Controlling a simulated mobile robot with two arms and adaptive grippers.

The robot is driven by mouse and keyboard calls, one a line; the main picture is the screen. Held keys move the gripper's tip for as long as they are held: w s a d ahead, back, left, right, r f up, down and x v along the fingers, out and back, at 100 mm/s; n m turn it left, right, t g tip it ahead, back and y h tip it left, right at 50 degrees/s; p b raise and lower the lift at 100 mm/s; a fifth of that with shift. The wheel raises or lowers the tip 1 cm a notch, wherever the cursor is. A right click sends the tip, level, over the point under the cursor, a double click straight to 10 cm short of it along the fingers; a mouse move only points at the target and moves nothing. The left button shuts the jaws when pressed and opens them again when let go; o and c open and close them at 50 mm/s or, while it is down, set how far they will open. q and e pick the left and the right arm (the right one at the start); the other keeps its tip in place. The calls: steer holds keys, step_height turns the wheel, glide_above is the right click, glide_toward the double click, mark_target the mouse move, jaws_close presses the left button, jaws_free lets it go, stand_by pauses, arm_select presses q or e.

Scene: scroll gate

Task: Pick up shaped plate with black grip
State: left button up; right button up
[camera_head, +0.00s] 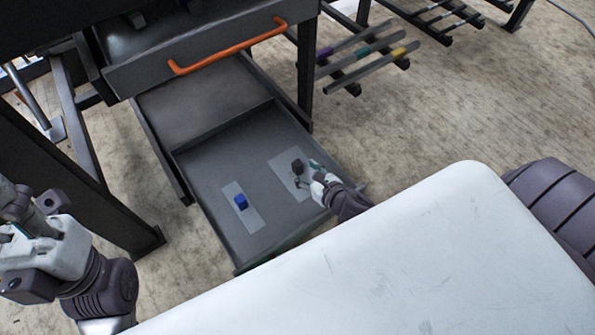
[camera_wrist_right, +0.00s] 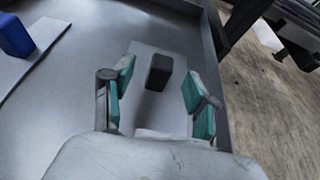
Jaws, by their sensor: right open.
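The plate with the black grip (camera_head: 284,178) lies flat in the open lower drawer, on its right side. Its black block grip (camera_wrist_right: 159,72) stands up from the plate in the right wrist view. My right gripper (camera_head: 311,171) is open just beside the black grip. In the right wrist view the teal fingers of the gripper (camera_wrist_right: 158,92) stand apart on either side of the grip, with gaps to both; I cannot tell whether they are level with it. My left gripper (camera_head: 22,228) is at the left edge, away from the drawer; its fingers are unclear.
A similar plate with a blue grip (camera_head: 241,202) lies left in the same drawer (camera_head: 195,168), whose walls surround both plates. The upper drawer has an orange handle (camera_head: 228,50). A rack with coloured-tipped bars (camera_head: 365,62) stands right of the cabinet.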

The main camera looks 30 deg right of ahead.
mark_target(299, 166)
steer(key=b+x, duration=0.2)
steer(key=x, duration=0.2)
steer(key=shift+d+f, duration=0.1)
steer(key=shift+d, duration=0.05)
steer(key=shift+w+f, duration=0.1)
steer(key=shift+w, duration=0.4)
jaws_close()
